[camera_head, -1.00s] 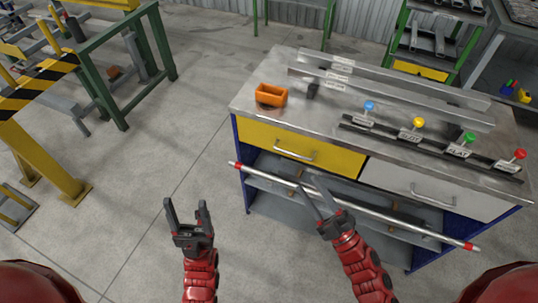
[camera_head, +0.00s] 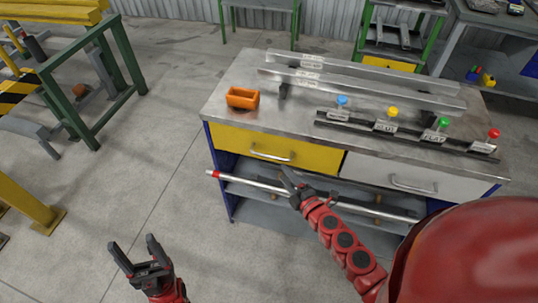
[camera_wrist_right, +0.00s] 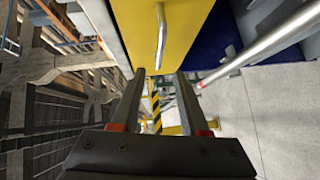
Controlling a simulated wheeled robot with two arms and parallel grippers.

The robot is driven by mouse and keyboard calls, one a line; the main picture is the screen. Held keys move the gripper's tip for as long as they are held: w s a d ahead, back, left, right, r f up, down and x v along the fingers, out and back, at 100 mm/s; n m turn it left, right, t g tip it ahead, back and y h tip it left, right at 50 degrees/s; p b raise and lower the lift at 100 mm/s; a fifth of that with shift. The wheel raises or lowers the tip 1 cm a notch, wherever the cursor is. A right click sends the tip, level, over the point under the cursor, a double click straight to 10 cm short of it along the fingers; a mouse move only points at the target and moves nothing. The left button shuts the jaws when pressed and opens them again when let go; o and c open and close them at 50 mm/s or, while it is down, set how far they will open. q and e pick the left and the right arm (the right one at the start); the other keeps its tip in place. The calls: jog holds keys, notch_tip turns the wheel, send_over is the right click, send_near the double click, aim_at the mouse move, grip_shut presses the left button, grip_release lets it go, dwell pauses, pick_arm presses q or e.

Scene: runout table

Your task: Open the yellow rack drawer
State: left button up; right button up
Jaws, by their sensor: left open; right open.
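The yellow drawer (camera_head: 310,154) is the left one of two under the metal worktop and looks shut. Its silver bar handle (camera_head: 272,156) is on the front face. In the right wrist view the handle (camera_wrist_right: 161,38) is just ahead of the fingertips, apart from them. My right gripper (camera_head: 290,180) is open and empty in front of the drawer, a little below the handle; its parted fingers also show in the right wrist view (camera_wrist_right: 158,88). My left gripper (camera_head: 135,248) is open and empty over the floor at the lower left.
A silver rod with a red end (camera_head: 245,182) lies across the front below the drawers. A grey drawer (camera_head: 390,178) is at the right.

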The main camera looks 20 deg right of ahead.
aim_at(270, 156)
jog(key=x, duration=1)
jog(key=shift+w, duration=0.3)
grip_shut()
dwell(0.9)
